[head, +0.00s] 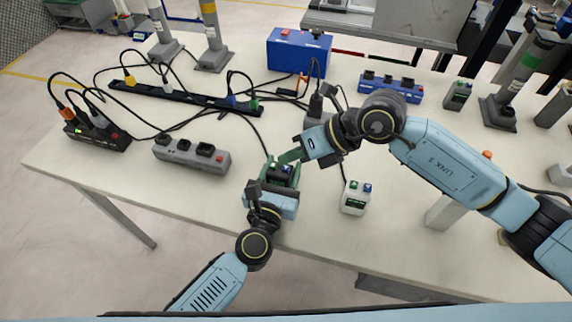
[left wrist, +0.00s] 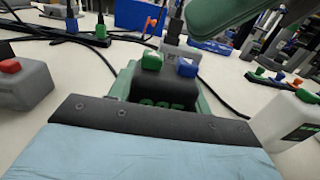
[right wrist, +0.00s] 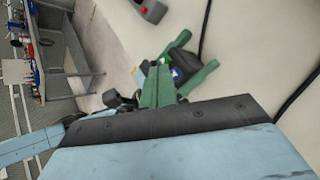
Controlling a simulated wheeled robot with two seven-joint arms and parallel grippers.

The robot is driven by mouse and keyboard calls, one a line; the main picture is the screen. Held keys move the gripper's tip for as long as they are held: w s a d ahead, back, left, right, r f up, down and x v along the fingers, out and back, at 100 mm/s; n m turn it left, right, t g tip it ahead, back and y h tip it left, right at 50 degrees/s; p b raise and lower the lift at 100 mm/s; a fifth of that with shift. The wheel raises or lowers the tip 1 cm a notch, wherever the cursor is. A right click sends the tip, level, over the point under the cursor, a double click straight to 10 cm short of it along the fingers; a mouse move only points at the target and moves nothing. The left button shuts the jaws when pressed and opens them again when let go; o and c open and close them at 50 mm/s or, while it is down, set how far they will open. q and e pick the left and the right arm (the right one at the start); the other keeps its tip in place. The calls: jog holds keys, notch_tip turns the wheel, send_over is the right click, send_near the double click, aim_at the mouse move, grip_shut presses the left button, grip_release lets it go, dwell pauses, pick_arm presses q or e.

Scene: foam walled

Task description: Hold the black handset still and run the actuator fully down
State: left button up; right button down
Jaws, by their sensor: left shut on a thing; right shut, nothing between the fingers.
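The black handset (head: 283,172) is upright near the table's front edge, with a green and a blue button on top; it also shows in the left wrist view (left wrist: 165,92) and the right wrist view (right wrist: 185,70). My left gripper (head: 279,175) is shut around it with green fingers on its sides. My right gripper (head: 288,158) is shut and empty, its green fingertips just above or behind the handset's top; I cannot tell whether they touch a button. Posts with coloured bands, one yellow (head: 209,20) and one green (head: 534,58), stand at the back; which is the actuator is unclear.
A white handset (head: 355,198) stands right of the black one; a grey one (head: 458,95) is farther back. A grey power strip (head: 192,156) lies left. A long black strip (head: 190,97), a blue box (head: 299,52) and loose cables are behind.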

jog(key=shift+f, duration=0.1)
dwell(0.6)
jog(key=shift+f, duration=0.35)
jog(key=shift+f, duration=0.55)
dwell(1.7)
jog(key=shift+r, duration=0.1)
dwell(1.7)
jog(key=shift+r, duration=0.9)
jog(key=shift+r, duration=0.1)
notch_tip(320, 180, up, 5)
jog(key=shift+f, duration=0.1)
dwell(0.6)
